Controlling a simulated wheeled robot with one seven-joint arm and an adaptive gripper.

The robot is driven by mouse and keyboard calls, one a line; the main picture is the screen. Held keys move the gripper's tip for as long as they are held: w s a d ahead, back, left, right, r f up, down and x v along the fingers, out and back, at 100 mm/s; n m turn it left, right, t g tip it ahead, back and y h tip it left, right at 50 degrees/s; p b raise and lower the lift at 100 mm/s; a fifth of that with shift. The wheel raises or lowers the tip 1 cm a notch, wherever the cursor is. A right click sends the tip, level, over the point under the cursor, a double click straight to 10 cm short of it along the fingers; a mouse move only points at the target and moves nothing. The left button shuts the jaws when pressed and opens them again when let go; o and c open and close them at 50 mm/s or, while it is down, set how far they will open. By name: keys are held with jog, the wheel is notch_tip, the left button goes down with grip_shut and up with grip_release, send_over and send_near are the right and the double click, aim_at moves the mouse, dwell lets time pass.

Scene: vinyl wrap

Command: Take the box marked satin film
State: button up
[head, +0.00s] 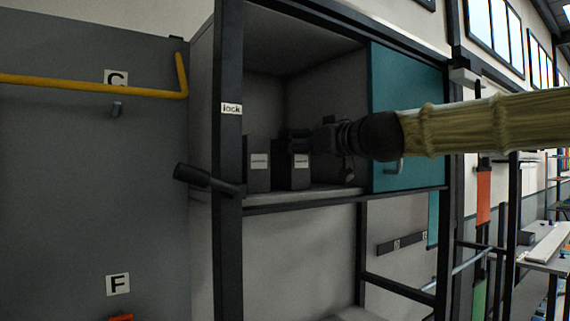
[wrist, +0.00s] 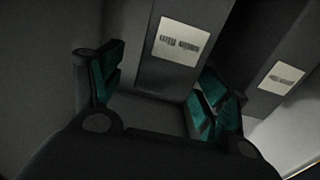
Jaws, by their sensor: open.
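Two dark boxes stand side by side on the cabinet shelf, a left box (head: 258,178) and a right box (head: 299,178), each with a white label. Their labels are too small to read in the head view. In the wrist view, a dark box with a blurred two-word label (wrist: 180,45) stands ahead between the finger directions. A second dark box with a blurred label (wrist: 282,78) is to its right. I cannot tell which is marked satin film. My gripper (head: 298,134) is open, with green-padded fingers (wrist: 165,85), near the upper part of the right box.
The boxes sit in an open cabinet bay with a shelf edge (head: 300,197) below. A teal sliding panel (head: 410,95) closes the bay's right side. A dark post with a "lock" label (head: 231,108) and a dark handle (head: 205,179) stand at left.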

jog(key=shift+s+a+r, duration=0.1)
jog(key=shift+s+r, duration=0.2)
jog(key=shift+s, duration=0.05)
jog(key=p+x, duration=0.2)
jog(key=x, duration=0.1)
jog(key=shift+w, duration=0.3)
jog(key=shift+w+a+r+p, duration=0.25)
jog(key=shift+w+a+p, duration=0.05)
jog(key=shift+w+a, duration=0.15)
jog(key=shift+w+a+f, duration=0.15)
jog(key=shift+w+f, duration=0.05)
jog(key=shift+w, duration=0.25)
jog(key=shift+s+r, duration=0.1)
jog(key=shift+s, duration=0.1)
jog(key=shift+c, duration=0.2)
jog(key=shift+w, duration=0.1)
jog(key=c, duration=1.3)
jog(key=shift+c, duration=1.3)
